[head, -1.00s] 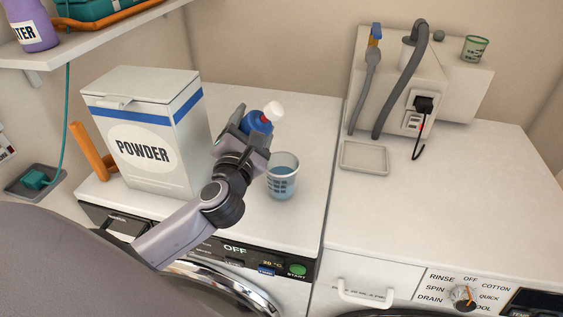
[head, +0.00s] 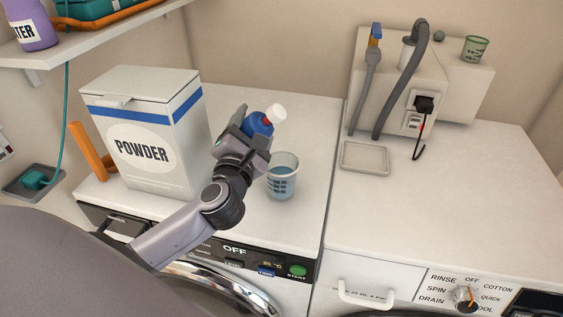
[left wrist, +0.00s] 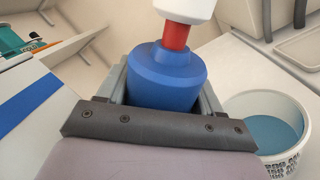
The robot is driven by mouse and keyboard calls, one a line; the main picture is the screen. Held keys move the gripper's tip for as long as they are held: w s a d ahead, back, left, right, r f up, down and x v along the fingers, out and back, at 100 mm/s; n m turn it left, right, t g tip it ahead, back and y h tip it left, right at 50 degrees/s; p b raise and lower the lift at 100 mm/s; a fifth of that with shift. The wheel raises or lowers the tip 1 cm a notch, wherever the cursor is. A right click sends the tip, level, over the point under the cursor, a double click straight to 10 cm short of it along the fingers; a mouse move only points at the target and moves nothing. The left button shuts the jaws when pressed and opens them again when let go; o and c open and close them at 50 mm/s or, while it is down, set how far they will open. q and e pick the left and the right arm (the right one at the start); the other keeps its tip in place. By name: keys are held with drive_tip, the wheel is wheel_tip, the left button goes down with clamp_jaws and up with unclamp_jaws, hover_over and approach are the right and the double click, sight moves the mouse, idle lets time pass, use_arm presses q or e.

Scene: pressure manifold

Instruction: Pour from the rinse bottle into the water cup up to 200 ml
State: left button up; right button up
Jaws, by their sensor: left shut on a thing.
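The rinse bottle (head: 260,124) is blue with a red neck and a white cap. My left gripper (head: 246,135) is shut on it, above the left washer top. In the left wrist view the bottle (left wrist: 165,78) stands between the fingers, with its white cap (left wrist: 186,8) at the top edge. The water cup (head: 283,177) is clear with dark markings, and stands just right of the gripper with bluish liquid inside. The cup also shows in the left wrist view (left wrist: 268,125). My right gripper is not in view.
A white POWDER box (head: 150,135) stands left of my gripper. A shallow tray (head: 364,157) lies on the right machine, before a white unit with grey hoses (head: 402,80). The right machine's top is mostly clear.

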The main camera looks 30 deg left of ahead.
use_arm(q)
drive_tip(key=shift+r+m, duration=0.35)
drive_tip(key=shift+m, duration=0.65)
idle(1.7)
drive_tip(key=shift+d+f+m+t+h+b, duration=0.1)
drive_tip(key=shift+f+m+t+h+b, duration=0.3)
drive_tip(key=shift+m+b, duration=0.6)
idle(1.5)
drive_tip(key=shift+d+r+m, duration=0.1)
drive_tip(key=shift+r+m, duration=0.2)
drive_tip(key=shift+m, duration=0.6)
idle(1.9)
